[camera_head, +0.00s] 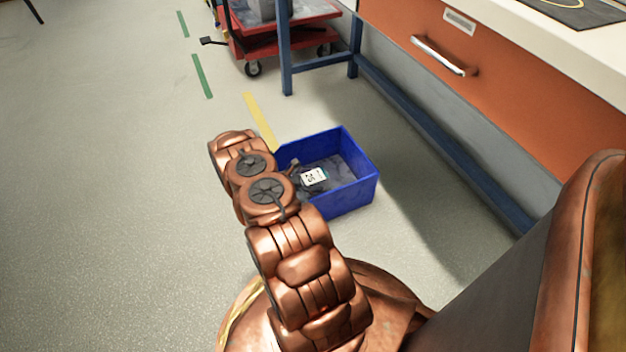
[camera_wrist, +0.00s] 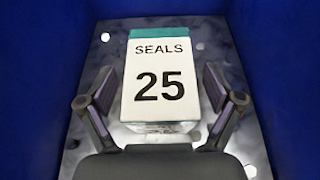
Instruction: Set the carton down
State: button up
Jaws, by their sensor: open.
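The carton (camera_wrist: 160,84) is white with a teal band and reads "SEALS 25". It lies inside the blue bin (camera_head: 361,187), label up, and shows small in the head view (camera_head: 313,177). My gripper (camera_wrist: 161,100) is open, with one finger on each side of the carton and a visible gap on both sides. In the head view my arm hides the bin's left part and most of the gripper. I cannot tell exactly how the carton's underside meets the bin floor.
The blue bin stands on the grey floor, its walls close around my gripper. An orange drawer unit (camera_head: 500,75) with a blue frame (camera_head: 430,140) stands to the right. A red trolley (camera_head: 290,40) is at the back. The floor at left is clear.

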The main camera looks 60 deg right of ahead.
dwell(0.3)
jog(key=shift+w+a+r, duration=0.1)
jog(key=shift+a+r, duration=0.05)
jog(key=shift+r, duration=0.05)
jog(key=p+v, duration=0.4)
jog(key=v, duration=0.8)
jog(key=s+a+r+m+y, duration=0.15)
jog(key=a+r, duration=0.35)
jog(key=r, duration=0.5)
jog(key=s+a+r+m+y, duration=0.1)
jog(key=a+r+m+y, duration=0.15)
jog(key=a+r, duration=0.5)
jog(key=s+a+r+m+y, duration=0.1)
jog(key=a+r+m, duration=0.25)
jog(key=r, duration=0.85)
jog(key=s+a+r+m+t+y, duration=0.2)
jog(key=s+a+r, duration=0.4)
jog(key=s+a, duration=0.4)
jog(key=s+a+r+m+t+y, duration=0.2)
jog(key=s+a+r+y, duration=0.2)
jog(key=s+a, duration=0.6)
jog(key=a+r, duration=0.2)
jog(key=a, duration=0.2)
